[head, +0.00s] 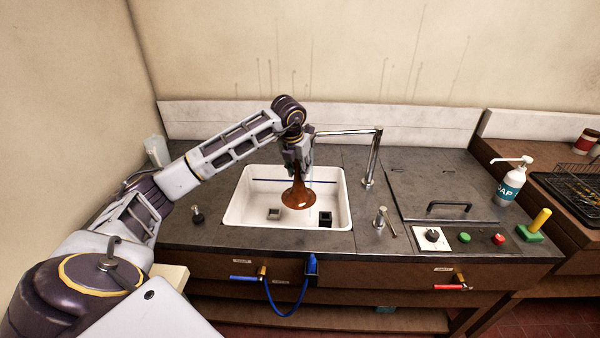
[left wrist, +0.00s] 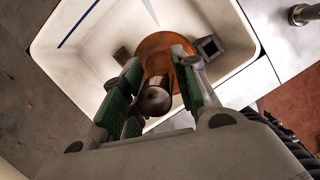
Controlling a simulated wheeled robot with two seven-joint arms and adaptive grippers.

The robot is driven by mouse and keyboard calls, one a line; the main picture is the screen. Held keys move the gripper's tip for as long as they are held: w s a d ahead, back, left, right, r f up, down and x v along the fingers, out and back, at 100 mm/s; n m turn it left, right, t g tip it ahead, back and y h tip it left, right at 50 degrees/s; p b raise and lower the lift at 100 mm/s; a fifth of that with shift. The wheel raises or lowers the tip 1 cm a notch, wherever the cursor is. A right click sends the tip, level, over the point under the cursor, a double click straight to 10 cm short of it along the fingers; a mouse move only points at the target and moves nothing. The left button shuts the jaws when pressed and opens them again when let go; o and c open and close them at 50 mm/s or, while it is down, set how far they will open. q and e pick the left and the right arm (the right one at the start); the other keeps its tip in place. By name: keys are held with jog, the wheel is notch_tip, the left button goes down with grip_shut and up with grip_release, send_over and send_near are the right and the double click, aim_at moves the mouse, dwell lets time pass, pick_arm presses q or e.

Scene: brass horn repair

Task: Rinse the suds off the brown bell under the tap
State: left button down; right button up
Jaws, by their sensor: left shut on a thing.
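The brown bell (head: 299,198) hangs flared end down inside the white sink (head: 236,212). A small pale patch shows on its rim; I cannot tell if it is suds or shine. My left gripper (head: 299,168) is shut on the narrow upper end of the bell. In the left wrist view the green-padded fingers of the left gripper (left wrist: 156,82) stand either side of the bell's tube, with the bell's flare (left wrist: 158,46) beyond. The chrome tap (head: 372,155) reaches left over the sink, its spout end close behind the gripper. I cannot tell whether water runs.
The counter (head: 362,232) right of the sink holds a small metal fitting (head: 380,217), a handled lid (head: 448,208) and a switch panel (head: 433,238). A soap bottle (head: 509,182) stands at the right.

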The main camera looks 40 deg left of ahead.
pick_arm(q)
jog(key=shift+s+d+r, duration=0.35)
jog(key=shift+s+r, duration=0.45)
jog(key=shift+s, duration=0.05)
jog(key=shift+s+d+r+p, duration=0.15)
jog(key=shift+s+r+p, duration=0.15)
jog(key=shift+s+d+r, duration=0.25)
jog(key=shift+s+r, duration=0.2)
jog(key=shift+s, duration=0.15)
jog(key=shift+s+d+r, duration=0.25)
jog(key=shift+s+r, duration=0.2)
jog(key=shift+s, duration=0.1)
pick_arm(e)
jog(key=shift+r, duration=0.5)
jog(key=shift+d, duration=0.15)
jog(key=shift+d, duration=0.85)
